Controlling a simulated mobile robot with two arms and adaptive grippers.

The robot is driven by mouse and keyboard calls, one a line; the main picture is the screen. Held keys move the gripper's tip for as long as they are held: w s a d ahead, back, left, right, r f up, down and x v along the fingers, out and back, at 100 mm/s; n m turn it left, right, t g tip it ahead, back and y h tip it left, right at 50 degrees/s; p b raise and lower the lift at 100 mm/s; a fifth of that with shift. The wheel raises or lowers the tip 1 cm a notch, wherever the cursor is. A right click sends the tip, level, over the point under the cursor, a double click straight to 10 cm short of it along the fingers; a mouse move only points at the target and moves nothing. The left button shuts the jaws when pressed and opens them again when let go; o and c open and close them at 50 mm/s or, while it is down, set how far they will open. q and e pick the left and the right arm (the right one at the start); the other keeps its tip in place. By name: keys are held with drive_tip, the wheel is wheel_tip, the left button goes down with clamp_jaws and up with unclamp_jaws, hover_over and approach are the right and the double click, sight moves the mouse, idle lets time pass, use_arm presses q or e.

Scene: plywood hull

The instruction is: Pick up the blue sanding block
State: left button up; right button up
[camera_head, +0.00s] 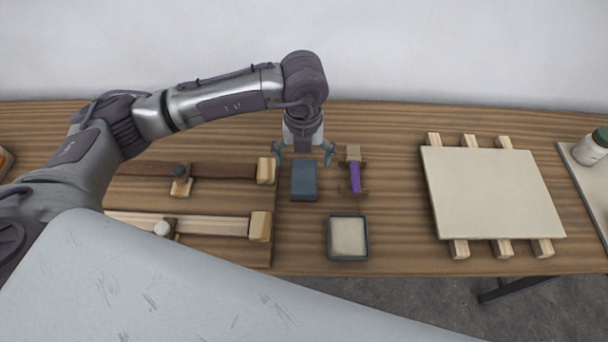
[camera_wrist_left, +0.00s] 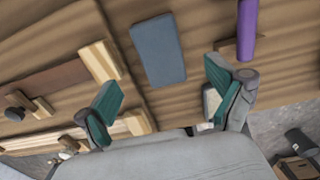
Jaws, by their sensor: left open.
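The blue sanding block (camera_head: 304,181) lies flat on the wooden bench, between the wooden clamps and a purple-handled tool. In the left wrist view the block (camera_wrist_left: 158,50) lies ahead of the fingers, a little to the left of midway between them and tilted slightly. My left gripper (camera_head: 304,150) is open, with its fingers spread wide at the far end of the block in the head view. Its green-padded fingers also show in the wrist view (camera_wrist_left: 163,95), with nothing between them. My right gripper is not in view.
The purple-handled tool (camera_head: 355,177) lies close right of the block. A small square tray (camera_head: 334,241) sits nearer. Wooden clamps (camera_head: 259,227) lie to the left. A pale board (camera_head: 490,193) rests on wooden strips at the right, with a green-capped bottle (camera_head: 590,148) beyond it.

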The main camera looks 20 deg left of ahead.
sight(304, 175)
use_arm(q)
wheel_tip(304, 175, down, 3)
drive_tip(key=shift+r, duration=0.2)
drive_tip(key=shift+f+p, duration=0.3)
drive_tip(key=shift+p, duration=0.15)
wheel_tip(304, 175, down, 4)
drive_tip(key=shift+r+p, duration=0.15)
drive_tip(key=shift+p, duration=0.5)
drive_tip(key=shift+f, duration=0.45)
drive_tip(key=c, duration=1.4)
